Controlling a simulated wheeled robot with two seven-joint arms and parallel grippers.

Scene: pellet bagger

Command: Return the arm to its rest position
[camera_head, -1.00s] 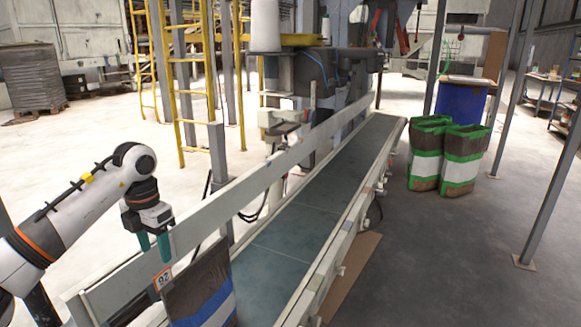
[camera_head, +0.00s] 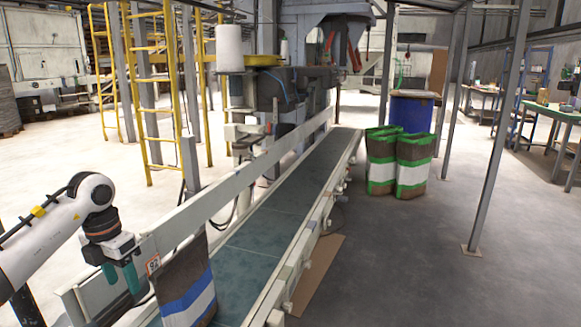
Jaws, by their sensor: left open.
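My left arm comes in from the left edge. Its gripper (camera_head: 121,277) has teal fingers pointing down, and it is open and empty. The gripper is at the near left end of the conveyor, close to the side rail. A brown bag with blue and white bands (camera_head: 187,284) stands on the near end of the conveyor belt (camera_head: 262,238), just right of the gripper and apart from it. My right gripper is not in view.
A pale side rail (camera_head: 232,187) runs along the conveyor's left side. Two green-and-white banded bags (camera_head: 413,167) and a blue drum (camera_head: 411,112) stand to the right. A grey post (camera_head: 500,130) rises from the floor. Yellow ladders (camera_head: 152,90) stand at the back left.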

